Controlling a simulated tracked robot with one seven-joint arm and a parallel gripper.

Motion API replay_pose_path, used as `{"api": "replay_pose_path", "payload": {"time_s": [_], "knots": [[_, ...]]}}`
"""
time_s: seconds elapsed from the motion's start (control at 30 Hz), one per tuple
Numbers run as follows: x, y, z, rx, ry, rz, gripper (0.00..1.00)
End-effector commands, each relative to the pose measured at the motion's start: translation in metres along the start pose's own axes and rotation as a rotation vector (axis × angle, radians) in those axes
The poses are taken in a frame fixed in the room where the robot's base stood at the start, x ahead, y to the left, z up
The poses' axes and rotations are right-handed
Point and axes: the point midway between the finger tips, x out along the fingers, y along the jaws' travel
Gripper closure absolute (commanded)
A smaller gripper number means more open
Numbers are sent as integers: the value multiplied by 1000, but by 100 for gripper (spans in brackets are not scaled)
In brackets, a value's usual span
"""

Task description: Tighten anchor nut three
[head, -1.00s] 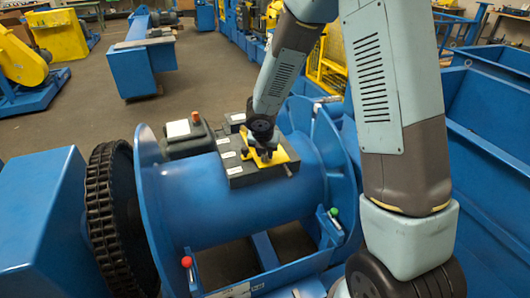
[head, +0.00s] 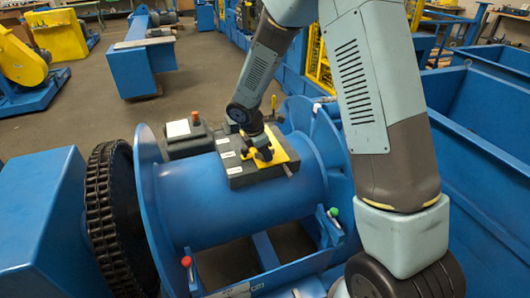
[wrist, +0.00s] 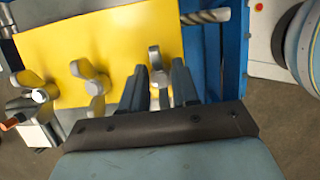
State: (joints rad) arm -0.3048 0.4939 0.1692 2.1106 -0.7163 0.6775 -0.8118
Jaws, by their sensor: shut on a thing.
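A yellow plate (wrist: 120,45) carries several grey wing nuts in a row. One wing nut (wrist: 157,65) sits between the fingers of my gripper (wrist: 159,88), which is shut on it. A second wing nut (wrist: 94,84) and a third wing nut (wrist: 38,93) stand free to the left in the wrist view. No number is readable on the nuts. In the head view my gripper (head: 263,155) is down at the yellow plate (head: 284,152) on the dark block (head: 238,170) above the blue drum. There the fingers hide the held nut.
The blue drum (head: 220,212) has tall flanges on both sides. A black chain wheel (head: 105,215) stands at its left. A red-knobbed lever (head: 187,265) and a green-knobbed lever (head: 334,218) rise in front. A metal rod (wrist: 205,16) lies beyond the plate.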

Motion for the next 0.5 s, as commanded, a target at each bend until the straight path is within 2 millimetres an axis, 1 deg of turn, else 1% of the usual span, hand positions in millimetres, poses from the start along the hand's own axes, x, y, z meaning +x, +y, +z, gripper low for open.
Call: {"api": "replay_pose_path", "payload": {"time_s": [0.5], "knots": [[-1,2,0,462,2,-159,100]]}}
